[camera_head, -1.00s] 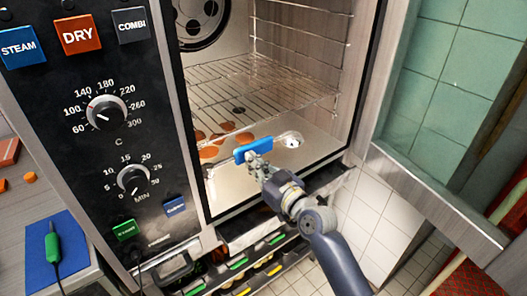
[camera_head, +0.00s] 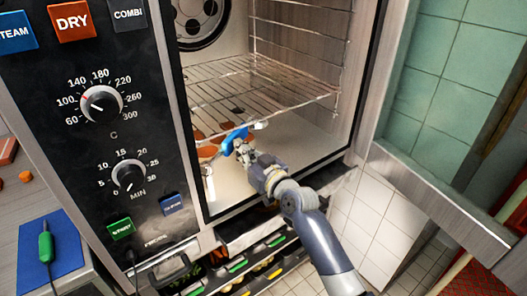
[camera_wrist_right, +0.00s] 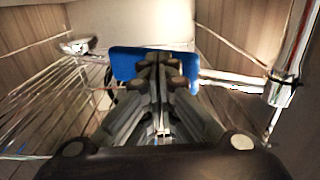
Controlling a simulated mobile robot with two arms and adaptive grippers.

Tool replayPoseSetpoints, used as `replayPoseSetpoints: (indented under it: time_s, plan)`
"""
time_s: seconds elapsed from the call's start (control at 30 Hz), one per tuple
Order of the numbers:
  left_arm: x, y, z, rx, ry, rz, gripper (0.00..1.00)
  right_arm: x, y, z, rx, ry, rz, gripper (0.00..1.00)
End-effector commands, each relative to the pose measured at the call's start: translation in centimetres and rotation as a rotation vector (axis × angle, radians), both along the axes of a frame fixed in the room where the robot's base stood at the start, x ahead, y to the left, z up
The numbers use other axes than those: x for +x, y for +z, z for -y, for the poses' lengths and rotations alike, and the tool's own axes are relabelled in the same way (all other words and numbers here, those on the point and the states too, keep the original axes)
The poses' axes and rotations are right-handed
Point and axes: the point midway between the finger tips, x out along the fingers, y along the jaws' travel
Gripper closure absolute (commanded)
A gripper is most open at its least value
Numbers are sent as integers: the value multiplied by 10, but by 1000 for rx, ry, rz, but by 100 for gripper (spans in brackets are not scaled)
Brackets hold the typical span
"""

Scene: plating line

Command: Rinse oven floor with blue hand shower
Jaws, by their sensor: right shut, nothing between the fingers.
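The blue hand shower (camera_head: 233,139) is inside the open oven, just above the oven floor (camera_head: 228,188). Its pale head shows beyond it. My right gripper (camera_head: 243,150) reaches in through the doorway, with its fingertips at the blue handle. In the right wrist view the fingers (camera_wrist_right: 160,62) are shut together in front of the blue handle (camera_wrist_right: 125,63), which lies crosswise behind them. A pale pipe-like part runs to the right there. Red-brown spots (camera_head: 207,151) show on the oven floor, partly hidden by the shower. My left gripper is not in view.
A wire rack (camera_head: 290,85) sits above the oven floor. The control panel (camera_head: 110,130) stands to the left, the open door (camera_head: 440,205) to the right. A green-handled tool (camera_head: 46,246) lies on a blue mat at lower left.

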Motion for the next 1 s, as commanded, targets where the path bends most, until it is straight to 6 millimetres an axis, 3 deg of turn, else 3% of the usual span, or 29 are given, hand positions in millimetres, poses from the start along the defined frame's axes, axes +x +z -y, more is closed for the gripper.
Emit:
replayPoseSetpoints:
  time_s: [1.0]
  plan:
    - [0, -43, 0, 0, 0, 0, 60, 49, -1, -37, 1, 2, 1, 100]
